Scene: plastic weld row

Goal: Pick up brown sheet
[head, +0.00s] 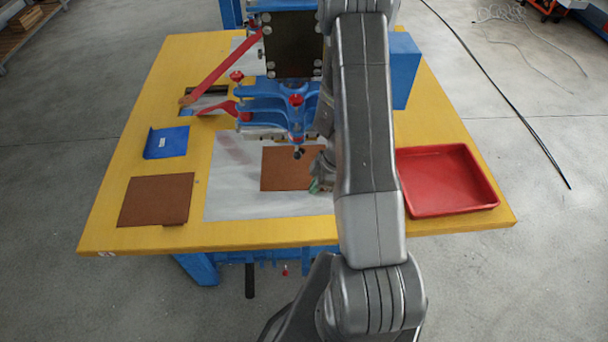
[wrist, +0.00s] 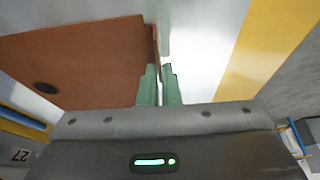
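A flat brown sheet (head: 286,168) lies over the white plate (head: 232,186) in the middle of the table. A second brown sheet (head: 156,198) lies at the table's front left, with a small tab at its lower right. My gripper (head: 317,186) is at the right edge of the middle sheet, partly hidden behind my arm. In the wrist view its two green fingers (wrist: 160,70) are close together at the edge of a brown sheet (wrist: 85,60), which has a dark round spot. The edge runs down towards the narrow gap between the fingers; whether they clamp it is unclear.
A red tray (head: 447,180), seemingly empty, stands at the right. A blue piece (head: 166,142) lies at the left. A blue press with red knobs (head: 276,100) stands behind the middle sheet. The yellow table's (head: 120,236) front left strip is bare.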

